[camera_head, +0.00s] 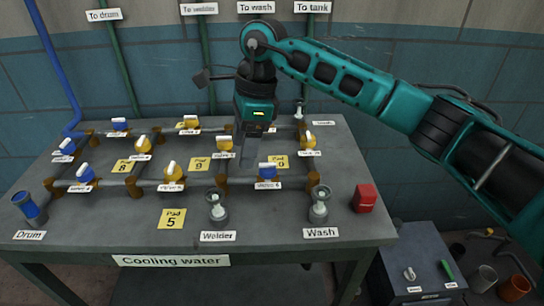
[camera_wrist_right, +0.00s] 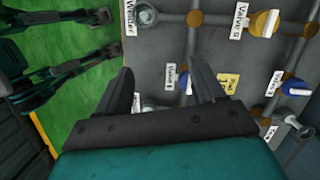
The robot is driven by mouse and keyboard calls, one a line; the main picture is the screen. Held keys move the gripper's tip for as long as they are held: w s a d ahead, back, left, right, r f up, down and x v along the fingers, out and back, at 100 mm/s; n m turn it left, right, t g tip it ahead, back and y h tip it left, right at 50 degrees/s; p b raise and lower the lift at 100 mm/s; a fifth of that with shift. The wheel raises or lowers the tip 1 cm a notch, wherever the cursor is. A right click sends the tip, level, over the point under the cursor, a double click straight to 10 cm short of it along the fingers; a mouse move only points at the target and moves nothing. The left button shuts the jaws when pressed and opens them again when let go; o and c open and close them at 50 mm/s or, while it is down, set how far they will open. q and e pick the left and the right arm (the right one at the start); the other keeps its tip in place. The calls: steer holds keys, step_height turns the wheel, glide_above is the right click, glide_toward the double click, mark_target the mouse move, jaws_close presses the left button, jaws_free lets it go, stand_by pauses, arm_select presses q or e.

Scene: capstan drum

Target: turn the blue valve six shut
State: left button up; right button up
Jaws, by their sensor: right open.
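Blue valve six (camera_head: 267,172) sits on the front pipe of the grey table, right of centre, with its label (camera_head: 267,185) just in front. My right gripper (camera_head: 246,150) points down behind and slightly left of it in the head view, with its jaws open and empty. In the right wrist view a blue valve (camera_wrist_right: 184,80) with a white label shows between the two open fingers (camera_wrist_right: 163,74), closer to the right finger. That finger partly hides it. I see no contact with the valve. My left gripper is not in the head view.
Yellow valves (camera_head: 172,172) and other blue valves (camera_head: 85,174) stand along the brown-jointed pipes. Two grey fittings (camera_head: 217,207) stand at the front, by the Welder and Wash labels. A red block (camera_head: 365,198) lies at the right edge.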

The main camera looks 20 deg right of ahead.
mark_target(268, 164)
steer(key=w+d+r+h, duration=0.3)
steer(key=d, duration=0.3)
steer(key=shift+t, duration=0.4)
steer(key=f, duration=1.2)
steer(key=shift+w+a+f+p, duration=0.15)
steer(key=shift+w+p, duration=0.05)
steer(key=shift+p, duration=0.1)
steer(key=c, duration=1.1)
steer(key=shift+o, duration=0.2)
